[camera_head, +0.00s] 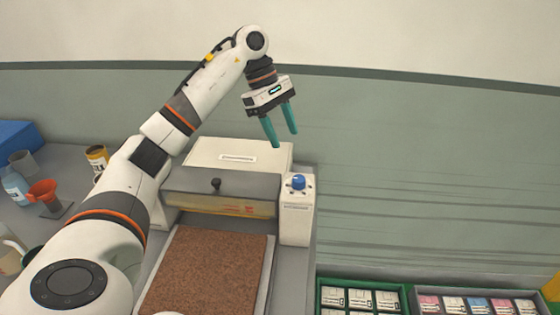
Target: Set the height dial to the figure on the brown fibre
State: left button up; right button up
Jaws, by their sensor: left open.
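The height dial is a blue knob (298,182) on top of a narrow white control box (297,222), with small marks around it too small to read. The box stands at the right side of a white and grey machine (225,185). The brown fibre (205,272) is a flat rough sheet on a pale tray in front of the machine; no figure on it is legible. My left gripper (283,138) hangs with teal fingers apart and empty, above and a little left of the knob, not touching it. My right gripper does not show.
Green crates of packets (361,286) stand at the lower right. The space right of the control box is clear.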

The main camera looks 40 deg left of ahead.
aim_at(298, 178)
pick_arm(q)
jog(key=p+x, duration=0.3)
jog(key=x, duration=0.8)
jog(key=shift+s+a+p, duration=0.1)
jog(key=shift+s+p, duration=0.15)
jog(key=shift+p, duration=0.1)
jog(key=shift+f, duration=0.3)
jog(key=c, duration=1)
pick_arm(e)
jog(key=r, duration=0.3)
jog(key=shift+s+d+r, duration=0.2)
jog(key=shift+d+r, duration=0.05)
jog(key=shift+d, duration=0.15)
